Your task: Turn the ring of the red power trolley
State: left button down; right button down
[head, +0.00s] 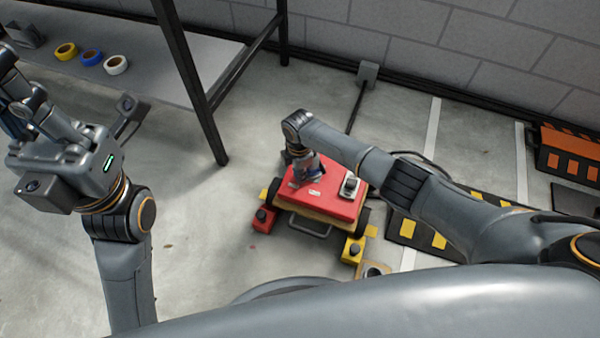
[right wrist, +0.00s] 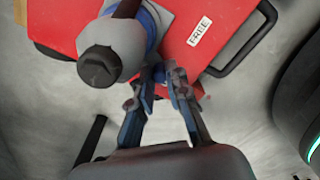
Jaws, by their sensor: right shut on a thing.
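The red power trolley (head: 335,205) stands on the floor, with a red top plate that also shows in the right wrist view (right wrist: 235,15). A white label reading "FREE" (right wrist: 199,34) is on the plate. The exact contact is partly hidden. My left gripper (head: 22,112) is raised at far left, away from the trolley; its finger opening is unclear.
A grey bench (head: 150,70) holds yellow, blue and white tape rolls; its black leg (head: 200,95) stands left of the trolley. Yellow-black ramps (head: 420,235) lie right of it. A black and orange barrier (head: 570,155) is by the wall. Floor between bench and trolley is clear.

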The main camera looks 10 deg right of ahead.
dwell(0.3)
jog(key=c, duration=1.3)
grip_release()
notch_tip(320, 180, up, 12)
